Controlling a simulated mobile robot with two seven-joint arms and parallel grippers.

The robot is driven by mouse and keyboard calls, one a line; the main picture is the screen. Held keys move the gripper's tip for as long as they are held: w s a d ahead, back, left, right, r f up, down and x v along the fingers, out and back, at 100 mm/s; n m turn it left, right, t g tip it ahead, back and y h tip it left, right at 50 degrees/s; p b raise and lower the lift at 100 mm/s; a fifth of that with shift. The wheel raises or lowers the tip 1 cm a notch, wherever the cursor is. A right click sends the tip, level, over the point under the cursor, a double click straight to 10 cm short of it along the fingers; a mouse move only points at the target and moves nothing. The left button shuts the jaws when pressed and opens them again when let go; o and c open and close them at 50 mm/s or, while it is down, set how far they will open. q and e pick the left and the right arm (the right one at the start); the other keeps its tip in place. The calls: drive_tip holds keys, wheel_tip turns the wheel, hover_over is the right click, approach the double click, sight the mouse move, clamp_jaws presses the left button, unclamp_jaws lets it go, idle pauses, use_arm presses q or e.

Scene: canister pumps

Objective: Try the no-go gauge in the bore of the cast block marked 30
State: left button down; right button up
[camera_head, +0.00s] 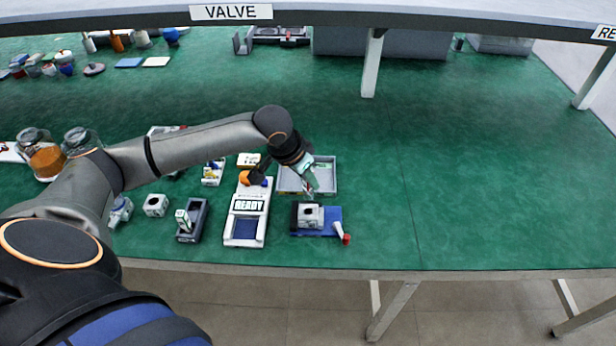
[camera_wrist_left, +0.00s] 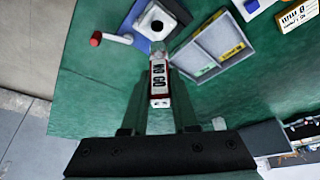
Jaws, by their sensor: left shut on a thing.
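My left gripper (camera_wrist_left: 159,92) is shut on the no-go gauge (camera_wrist_left: 159,80), a bar with a white label reading NO GO and red edging. In the head view my left gripper (camera_head: 308,172) is above the front edge of the grey tray. A pale cast block (camera_head: 311,214) with a dark round bore sits in a fixture with a blue plate (camera_head: 329,222). This block (camera_wrist_left: 154,20) also shows in the wrist view, beyond the gauge's far end and apart from it, as far as I can tell. I cannot read a 30 on it. My right gripper is out of view.
The fixture's red-knobbed lever (camera_head: 346,239) sticks out at front right. The grey tray (camera_head: 333,172) stands behind the fixture. A white device reading READY (camera_head: 248,212) is to its left, with another block (camera_head: 155,205) farther left. The bench to the right is clear.

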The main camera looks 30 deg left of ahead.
sight(306, 190)
use_arm(q)
drive_tip(key=shift+f+b, duration=0.7)
drive_tip(key=shift+f, duration=1.7)
drive_tip(key=shift+p, duration=0.65)
drive_tip(key=shift+f, duration=0.35)
idle(0.4)
drive_tip(key=shift+r, duration=0.25)
drive_tip(key=shift+w+f, duration=0.1)
drive_tip(key=shift+f, duration=0.35)
idle(1.1)
drive_tip(key=shift+d+r, duration=0.1)
drive_tip(key=shift+r, duration=0.1)
idle(0.5)
